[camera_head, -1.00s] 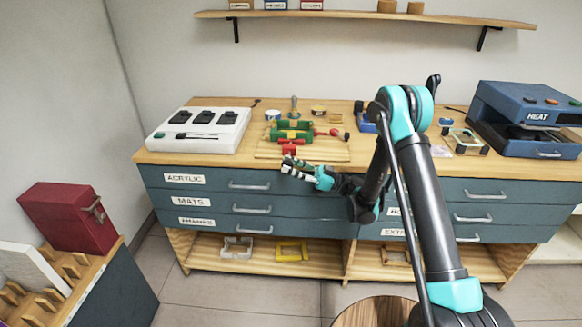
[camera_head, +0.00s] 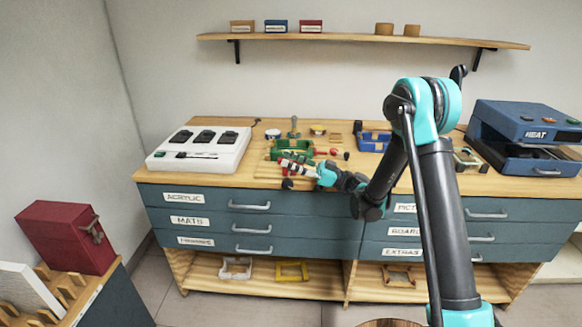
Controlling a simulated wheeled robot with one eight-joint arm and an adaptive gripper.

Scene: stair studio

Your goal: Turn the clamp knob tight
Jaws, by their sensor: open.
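A green clamp frame (camera_head: 284,148) with red parts lies on a pale wooden board (camera_head: 266,171) at the middle of the worktop. My gripper (camera_head: 287,170), teal with black and white-striped fingers, reaches in from the right at the front of the clamp. It is open. A bit of red, likely the clamp knob, shows right at my fingers. The fingers cover most of it, so I cannot tell whether they touch it or stand around it. A red-handled part (camera_head: 327,152) extends to the right of the green frame.
A white box with black pads (camera_head: 200,150) stands left on the worktop (camera_head: 170,173). A blue tray (camera_head: 374,141) and blue heat press (camera_head: 525,130) are right. A shelf (camera_head: 350,39) hangs above.

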